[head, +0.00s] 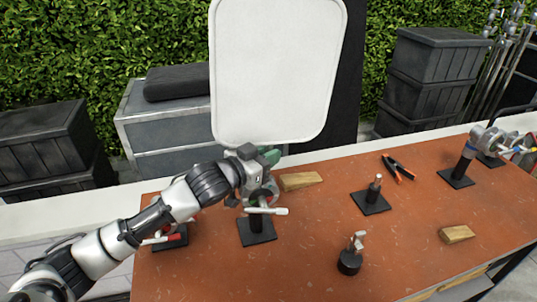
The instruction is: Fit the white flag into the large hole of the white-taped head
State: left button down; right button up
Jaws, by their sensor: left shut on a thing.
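The white flag (278,75), a large rounded white panel, stands upright at the back centre, its lower edge just behind my left gripper (254,157). My left gripper is shut at the flag's lower edge; the flag's pin is hidden by the jaws. Right below is a grey grip head (264,190) with a pale T-handle (268,211), on a black post with a square base (257,231). Whether the pin is in a hole of this head cannot be seen. My right gripper is not in view.
The orange-brown table (310,240) also holds a head with a red handle (172,236) at left, a head with blue tape (478,140) at right, a short post (373,195), a small clamp (351,255), wooden wedges (457,234) and pliers (398,167).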

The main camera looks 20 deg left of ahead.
pick_arm(q)
jog(key=shift+f, duration=0.25)
jog(key=shift+s+a+f, duration=0.1)
jog(key=shift+s+a+b, duration=0.2)
jog(key=shift+a+b, duration=0.1)
jog(key=shift+b, duration=0.4)
jog(key=shift+t, duration=0.4)
jog(key=shift+a+n+b, duration=0.15)
jog(key=shift+n+b, duration=0.15)
jog(key=shift+b, duration=0.05)
